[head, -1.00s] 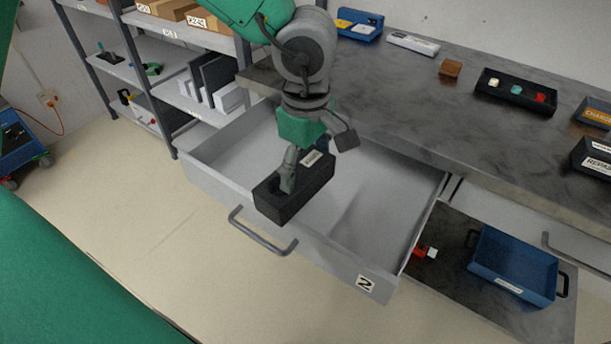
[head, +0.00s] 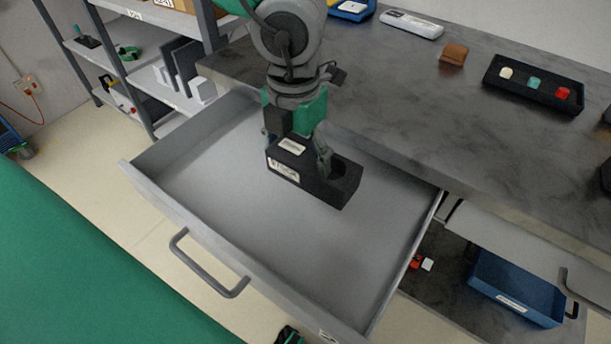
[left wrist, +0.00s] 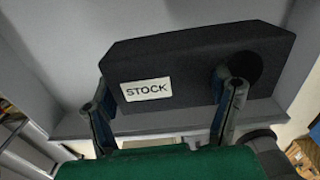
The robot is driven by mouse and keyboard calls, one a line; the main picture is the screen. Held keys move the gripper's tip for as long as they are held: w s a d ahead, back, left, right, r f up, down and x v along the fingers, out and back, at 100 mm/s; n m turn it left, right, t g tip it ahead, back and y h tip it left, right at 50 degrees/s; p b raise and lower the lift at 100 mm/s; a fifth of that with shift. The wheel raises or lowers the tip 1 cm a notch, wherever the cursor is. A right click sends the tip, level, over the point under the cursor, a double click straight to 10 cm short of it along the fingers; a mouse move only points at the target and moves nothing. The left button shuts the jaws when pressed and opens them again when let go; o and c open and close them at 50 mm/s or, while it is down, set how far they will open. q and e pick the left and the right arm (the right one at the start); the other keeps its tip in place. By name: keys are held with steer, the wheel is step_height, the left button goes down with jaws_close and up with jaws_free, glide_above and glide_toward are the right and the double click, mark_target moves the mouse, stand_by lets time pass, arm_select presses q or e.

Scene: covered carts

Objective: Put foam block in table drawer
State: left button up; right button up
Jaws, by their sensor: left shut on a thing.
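The foam block (head: 318,187) is a dark block with white labels and a round hole near one end. My left gripper (head: 297,160) is shut on it and holds it over the open drawer (head: 230,200), inside its outline. The block looks above the drawer floor, though the exact gap is hard to tell. In the left wrist view the block (left wrist: 195,65) shows a "STOCK" label, with one finger of the gripper (left wrist: 163,88) near each end of its face. The grey drawer looks empty apart from the block above it. My right gripper is not identifiable.
The grey worktop (head: 420,110) overhangs the drawer's back. It bears a black tray (head: 530,92) of small blocks and a brown block (head: 453,54). A blue bin (head: 515,288) sits below right. Shelves (head: 150,70) stand at left. A small dark object at the bottom edge is unclear.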

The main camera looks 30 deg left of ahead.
arm_select(q)
steer(key=b, duration=0.2)
glide_above(295, 202)
step_height(295, 202, down, 5)
steer(key=shift+a+r, duration=0.15)
steer(key=shift+r, duration=0.05)
steer(key=shift+f, duration=0.35)
steer(key=f, duration=0.1)
steer(key=f+b, duration=0.1)
steer(key=f, duration=0.2)
steer(key=shift+d+f+b, duration=0.1)
steer(key=shift+d+b, duration=0.25)
steer(key=shift+b, duration=0.05)
steer(key=shift+a, duration=0.1)
steer(key=o, duration=1.2)
steer(key=shift+a, duration=0.15)
steer(key=shift+c, duration=0.2)
